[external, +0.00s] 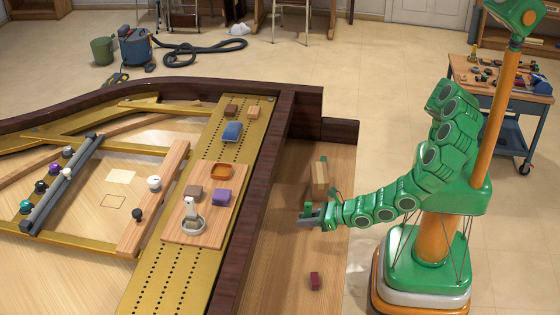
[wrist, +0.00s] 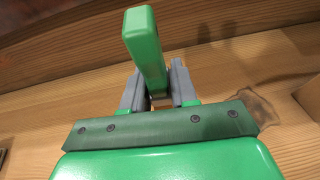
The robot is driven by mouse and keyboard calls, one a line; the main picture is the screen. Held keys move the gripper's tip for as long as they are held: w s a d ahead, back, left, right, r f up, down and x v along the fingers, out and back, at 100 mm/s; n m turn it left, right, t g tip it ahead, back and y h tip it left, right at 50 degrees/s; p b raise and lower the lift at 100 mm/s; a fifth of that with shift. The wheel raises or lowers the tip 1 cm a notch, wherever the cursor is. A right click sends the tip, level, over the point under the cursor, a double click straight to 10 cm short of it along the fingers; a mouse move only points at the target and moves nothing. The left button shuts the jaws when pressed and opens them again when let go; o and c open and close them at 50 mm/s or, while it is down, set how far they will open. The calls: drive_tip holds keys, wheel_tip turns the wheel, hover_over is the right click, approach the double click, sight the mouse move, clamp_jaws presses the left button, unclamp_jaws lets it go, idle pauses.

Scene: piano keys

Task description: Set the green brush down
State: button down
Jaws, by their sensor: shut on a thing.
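The green brush (wrist: 145,45) shows in the wrist view as a long green bar standing up between the grey fingers. My gripper (wrist: 159,85) is shut on it. In the external view my gripper (external: 308,218) is low over the wooden ledge (external: 285,265) on the right side of the piano. The brush is small there and mostly hidden by the fingers. I cannot tell whether it touches the ledge.
A tan wooden block (external: 320,178) stands behind my gripper on the ledge, and a dark red block (external: 314,281) lies nearer the front. The dark piano rim (external: 258,190) rises left of the ledge. Bare ledge lies between gripper and red block.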

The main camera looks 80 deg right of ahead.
drive_tip(key=shift+s+d+f+n+y, duration=0.1)
drive_tip(key=shift+s+f+n+y, duration=0.4)
drive_tip(key=shift+f, duration=4.35)
drive_tip(key=c, duration=0.9)
unclamp_jaws()
drive_tip(key=shift+v, duration=6.05)
drive_tip(key=shift+r, duration=0.2)
